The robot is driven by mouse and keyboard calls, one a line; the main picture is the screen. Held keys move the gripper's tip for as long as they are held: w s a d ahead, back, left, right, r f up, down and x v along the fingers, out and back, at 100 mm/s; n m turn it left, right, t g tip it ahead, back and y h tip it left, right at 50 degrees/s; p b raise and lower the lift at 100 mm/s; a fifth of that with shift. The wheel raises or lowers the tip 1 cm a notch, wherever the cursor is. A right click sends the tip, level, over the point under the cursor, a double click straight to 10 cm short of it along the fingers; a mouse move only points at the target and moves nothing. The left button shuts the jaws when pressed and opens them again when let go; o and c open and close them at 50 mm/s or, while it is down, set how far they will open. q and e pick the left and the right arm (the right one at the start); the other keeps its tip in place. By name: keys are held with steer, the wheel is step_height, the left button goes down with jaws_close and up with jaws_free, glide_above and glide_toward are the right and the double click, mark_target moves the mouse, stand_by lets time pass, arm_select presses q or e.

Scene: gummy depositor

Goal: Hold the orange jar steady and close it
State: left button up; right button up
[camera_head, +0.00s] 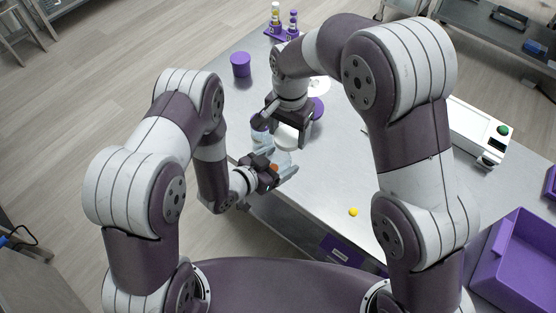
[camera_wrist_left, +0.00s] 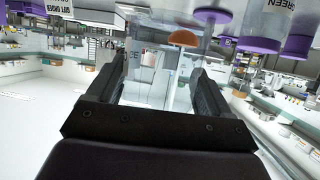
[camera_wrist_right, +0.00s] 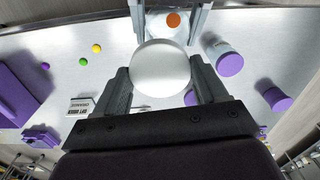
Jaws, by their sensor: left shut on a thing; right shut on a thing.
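The orange jar (camera_wrist_left: 160,75) is clear, with an orange ball (camera_wrist_left: 183,38) inside. My left gripper (camera_head: 281,164) is shut around it, and its fingers lie on both sides of the jar in the left wrist view. The jar also shows at the top of the right wrist view (camera_wrist_right: 155,27). A round white lid (camera_wrist_right: 160,68) is between the fingers of my right gripper (camera_head: 286,130), which is shut on it. The lid overlaps the jar's near part in the right wrist view. I cannot tell whether lid and jar touch.
A purple-capped jar (camera_wrist_right: 222,58) stands close beside the grippers, and a purple cylinder (camera_head: 240,65) farther back. A yellow ball (camera_head: 353,212) lies near the table's front edge. A white machine (camera_head: 480,132) and purple bin (camera_head: 515,262) are at right. The table between is mostly clear.

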mark_target(277, 138)
steer(key=shift+s+a+r+m, duration=0.2)
steer(key=shift+s+a+r, duration=0.15)
steer(key=shift+a, duration=0.3)
steer(key=shift+s+a+r+m, duration=0.25)
steer(key=shift+a+r, duration=0.2)
steer(key=shift+a, duration=0.15)
steer(key=shift+f, duration=0.1)
steer(key=shift+f, duration=1.95)
steer(key=shift+f, duration=0.1)
steer(key=shift+f, duration=0.75)
steer(key=shift+f, duration=0.55)
